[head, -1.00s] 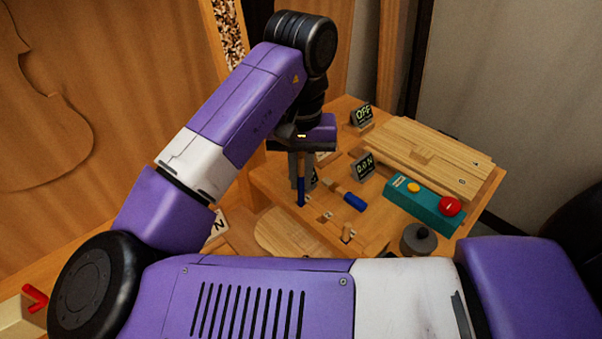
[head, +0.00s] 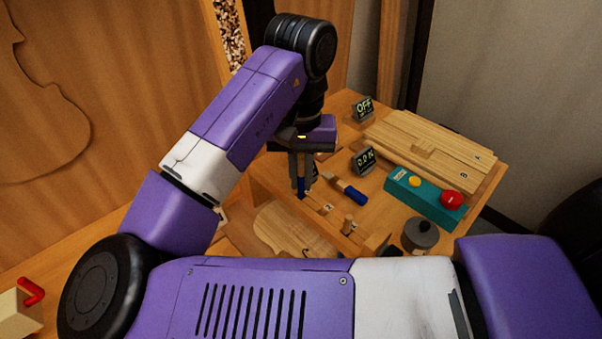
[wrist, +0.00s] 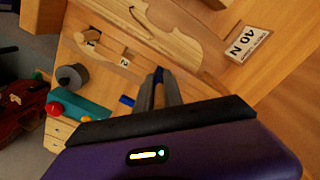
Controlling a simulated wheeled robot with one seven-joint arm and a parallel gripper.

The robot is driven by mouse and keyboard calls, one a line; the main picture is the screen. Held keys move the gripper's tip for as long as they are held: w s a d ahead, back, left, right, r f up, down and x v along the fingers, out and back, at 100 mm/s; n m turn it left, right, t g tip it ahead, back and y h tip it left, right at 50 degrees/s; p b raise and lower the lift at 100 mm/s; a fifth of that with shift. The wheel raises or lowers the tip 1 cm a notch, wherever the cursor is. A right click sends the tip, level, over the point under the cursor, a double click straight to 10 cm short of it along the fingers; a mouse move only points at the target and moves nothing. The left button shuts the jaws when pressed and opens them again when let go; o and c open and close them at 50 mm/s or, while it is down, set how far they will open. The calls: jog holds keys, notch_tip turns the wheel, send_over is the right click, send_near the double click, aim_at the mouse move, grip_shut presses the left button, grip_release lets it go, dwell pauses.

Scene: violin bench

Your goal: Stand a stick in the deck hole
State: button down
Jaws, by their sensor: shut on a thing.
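My gripper (head: 301,188) is shut on an upright stick with a blue lower part (head: 301,187). Its blue end also shows past the fingertips in the wrist view (wrist: 159,73). The fingers hide most of the stick. Its lower end is at or close to the wooden deck (head: 268,182); I cannot tell whether it is in a hole. Two numbered spots are on the deck by its front edge; the one marked 2 (wrist: 123,61) shows in the wrist view. A short wooden peg (head: 348,225) stands by the other. A second stick with a blue end (head: 350,190) lies on the deck, right of my gripper.
A teal box (head: 425,200) with yellow and red buttons, stacked boards (head: 430,145) and a grey knobbed pot (head: 419,234) fill the right. A violin-shaped plate (head: 290,230) lies in front.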

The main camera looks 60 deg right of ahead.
aim_at(301, 157)
jog(key=shift+f+b, duration=0.75)
jog(key=shift+f, duration=0.55)
jog(key=shift+r, duration=0.2)
jog(key=shift+r+p, duration=4.4)
jog(key=shift+p, duration=0.55)
jog(key=shift+p, duration=0.8)
jog(key=shift+f+b, duration=0.85)
jog(key=shift+f, duration=0.55)
